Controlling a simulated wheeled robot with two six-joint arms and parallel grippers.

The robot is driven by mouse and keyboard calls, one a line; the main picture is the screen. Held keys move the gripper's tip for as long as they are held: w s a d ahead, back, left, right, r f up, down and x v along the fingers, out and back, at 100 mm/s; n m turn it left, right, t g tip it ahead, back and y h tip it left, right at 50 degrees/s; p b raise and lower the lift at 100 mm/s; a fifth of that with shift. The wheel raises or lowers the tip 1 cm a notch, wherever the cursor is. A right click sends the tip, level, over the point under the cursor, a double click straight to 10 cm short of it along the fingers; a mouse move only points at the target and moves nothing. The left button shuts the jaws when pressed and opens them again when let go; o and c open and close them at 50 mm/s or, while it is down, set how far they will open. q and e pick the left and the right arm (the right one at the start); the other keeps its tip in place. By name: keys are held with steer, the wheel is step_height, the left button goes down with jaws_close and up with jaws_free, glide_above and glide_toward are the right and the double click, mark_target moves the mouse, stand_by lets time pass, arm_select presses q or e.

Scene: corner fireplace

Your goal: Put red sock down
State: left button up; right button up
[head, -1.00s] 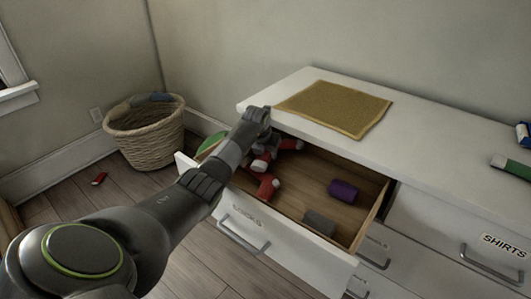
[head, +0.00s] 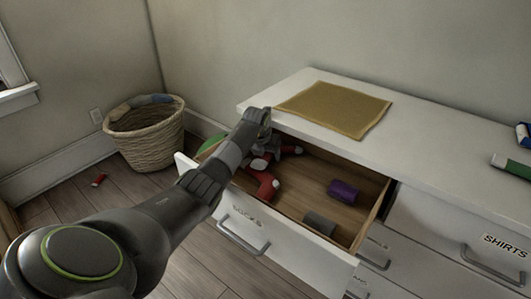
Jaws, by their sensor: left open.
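A red sock with a grey part (head: 265,183) lies in the left part of the open drawer (head: 318,175), with more red and grey sock around it, so I cannot tell every sock apart. My left gripper (head: 262,122) is open above the left back of the drawer, close over the socks. Its fingertips are small and partly hidden by my arm. A purple rolled sock (head: 343,191) and a grey rolled sock (head: 319,223) lie in the right part of the drawer. My right gripper is out of view.
A mustard cloth (head: 335,108) lies on the white dresser top (head: 425,145). A wicker basket (head: 147,140) stands on the floor at left, with a small red item (head: 99,180) near it. A drawer labelled SHIRTS (head: 503,246) is at right.

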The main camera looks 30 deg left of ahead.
arm_select(q)
steer(key=shift+s+d+f, duration=0.2)
steer(key=shift+s+f, duration=0.15)
steer(key=shift+f, duration=0.3)
steer(key=shift+r, duration=0.2)
steer(key=p+v, duration=0.2)
steer(key=v, duration=0.1)
steer(key=shift+w+a+r, duration=0.15)
steer(key=shift+w+r, duration=0.1)
steer(key=shift+r, duration=0.05)
steer(key=p+v, duration=0.1)
steer(key=v, duration=0.8)
steer(key=shift+r, duration=0.3)
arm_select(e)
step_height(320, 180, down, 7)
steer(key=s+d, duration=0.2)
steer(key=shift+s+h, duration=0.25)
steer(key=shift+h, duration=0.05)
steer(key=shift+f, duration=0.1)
